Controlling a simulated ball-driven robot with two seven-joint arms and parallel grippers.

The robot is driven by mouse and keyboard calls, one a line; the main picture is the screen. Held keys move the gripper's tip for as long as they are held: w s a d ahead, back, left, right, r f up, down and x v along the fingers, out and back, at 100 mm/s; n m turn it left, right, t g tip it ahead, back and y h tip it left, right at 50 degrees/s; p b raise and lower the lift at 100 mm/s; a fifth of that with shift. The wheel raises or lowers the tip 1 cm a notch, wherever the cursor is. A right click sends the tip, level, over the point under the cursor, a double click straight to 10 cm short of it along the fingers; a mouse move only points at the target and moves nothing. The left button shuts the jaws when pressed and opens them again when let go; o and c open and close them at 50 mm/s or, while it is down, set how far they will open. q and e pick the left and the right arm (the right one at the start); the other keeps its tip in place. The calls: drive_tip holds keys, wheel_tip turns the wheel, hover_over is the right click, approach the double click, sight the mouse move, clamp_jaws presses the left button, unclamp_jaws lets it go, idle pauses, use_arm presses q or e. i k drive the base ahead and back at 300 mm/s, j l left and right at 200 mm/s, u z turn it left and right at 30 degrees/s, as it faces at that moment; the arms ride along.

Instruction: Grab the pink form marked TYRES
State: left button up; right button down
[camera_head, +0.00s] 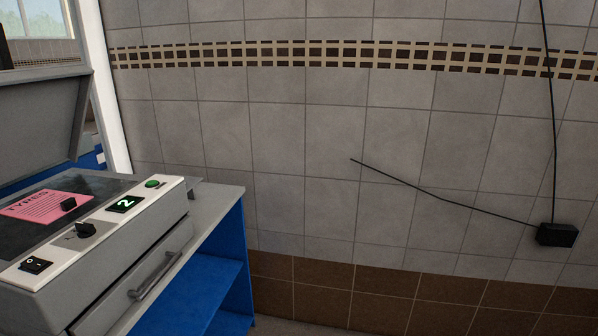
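The pink form (38,207) lies flat on the dark glass of a grey copier-like machine (120,259) at the left. Large lettering along its far edge appears to read TYRES. The machine's lid (40,125) is raised. Neither of my grippers shows in the view.
The machine's white front panel carries a lit display (126,204) reading 2, a green button (153,184), a black knob (84,230) and a switch (37,265). It stands on a blue cabinet (215,290). A black box (557,235) with cables is at the tiled wall, right.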

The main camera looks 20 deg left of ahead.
sight(45, 207)
drive_tip(key=i+u, duration=0.35)
drive_tip(key=i+l+u, duration=0.2)
drive_tip(key=i+u, duration=0.2)
drive_tip(key=i+l+u, duration=0.35)
drive_tip(key=i, duration=0.15)
